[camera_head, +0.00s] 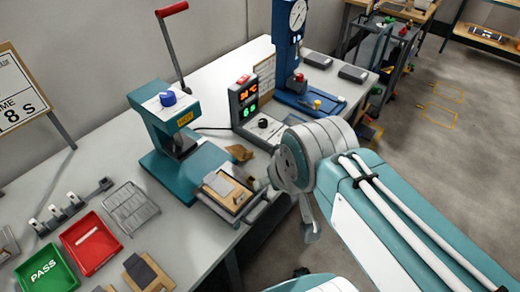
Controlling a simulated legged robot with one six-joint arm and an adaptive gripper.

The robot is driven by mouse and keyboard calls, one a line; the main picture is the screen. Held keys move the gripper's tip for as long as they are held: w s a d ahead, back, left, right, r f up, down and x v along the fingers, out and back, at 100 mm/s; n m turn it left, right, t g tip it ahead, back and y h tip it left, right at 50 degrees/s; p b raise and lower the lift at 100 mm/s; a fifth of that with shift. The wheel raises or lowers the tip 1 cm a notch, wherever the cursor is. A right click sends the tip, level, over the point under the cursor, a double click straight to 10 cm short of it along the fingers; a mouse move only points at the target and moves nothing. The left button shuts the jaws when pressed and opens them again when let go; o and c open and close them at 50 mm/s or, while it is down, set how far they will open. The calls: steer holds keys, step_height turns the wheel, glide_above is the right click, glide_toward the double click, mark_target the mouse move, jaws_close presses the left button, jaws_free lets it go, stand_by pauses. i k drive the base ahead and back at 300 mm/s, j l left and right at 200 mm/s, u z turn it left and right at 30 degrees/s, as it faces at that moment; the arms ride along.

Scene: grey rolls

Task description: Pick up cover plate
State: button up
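No part is labelled as the cover plate, and I cannot tell for sure which one it is. A similar tan piece with a dark plate (146,271) lies at the bench's near edge, beside the red tray. My arm reaches in from the lower right. My gripper (262,187) appears just right of the fixture's front, largely hidden by my wrist. Its fingers, and anything between them, cannot be made out.
A red tray (91,243), a green PASS tray (45,272) and a wire rack (130,208) stand on the left. A display box (244,105) and a blue gauge stand (290,50) are behind my wrist. The press's red-handled lever (172,10) stands high. Floor is open at right.

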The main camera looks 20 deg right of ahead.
mark_target(240, 154)
steer(key=i+l+u, duration=0.1)
steer(key=l+u, duration=0.2)
steer(key=l, duration=0.2)
steer(key=l+u, duration=0.3)
steer(key=l, duration=0.2)
steer(key=i+l, duration=0.1)
steer(key=l, duration=0.15)
steer(key=i+l+z, duration=0.15)
steer(key=k+l, duration=0.05)
steer(key=l, duration=0.05)
